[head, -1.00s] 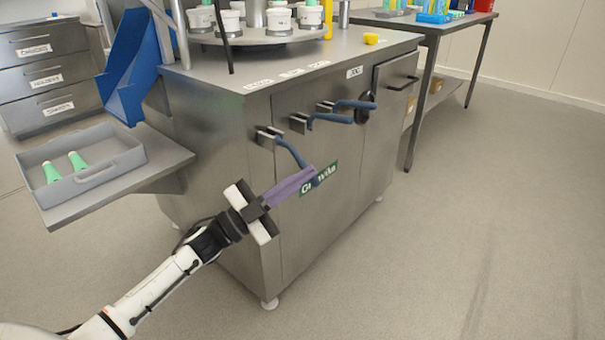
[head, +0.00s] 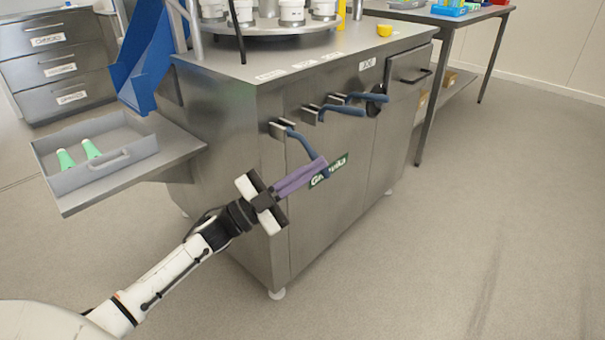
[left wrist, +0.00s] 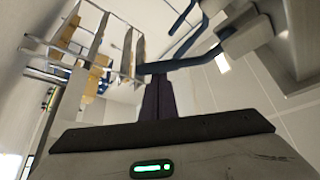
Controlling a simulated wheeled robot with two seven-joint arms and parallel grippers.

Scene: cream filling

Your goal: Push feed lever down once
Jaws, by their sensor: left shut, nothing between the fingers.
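Three blue-handled levers stick out of the front of the steel machine (head: 235,150). The nearest lever (head: 301,139) slants steeply down. The middle lever (head: 335,109) and the far lever (head: 368,97) lie nearly level. My left gripper (head: 318,166) is shut, with its purple fingers at the lower end of the nearest lever; their tips overlap the handle, with nothing held between them. In the left wrist view a blue handle (left wrist: 185,62) crosses at the tips of the dark fingers (left wrist: 158,98). Whether they touch is unclear. My right gripper is out of view.
A grey tray (head: 75,180) with green-tipped pieces sits on a side shelf (head: 185,145) at left. A blue chute (head: 140,60) stands behind it. A turntable with white cups (head: 290,14) is on top. Open floor lies right.

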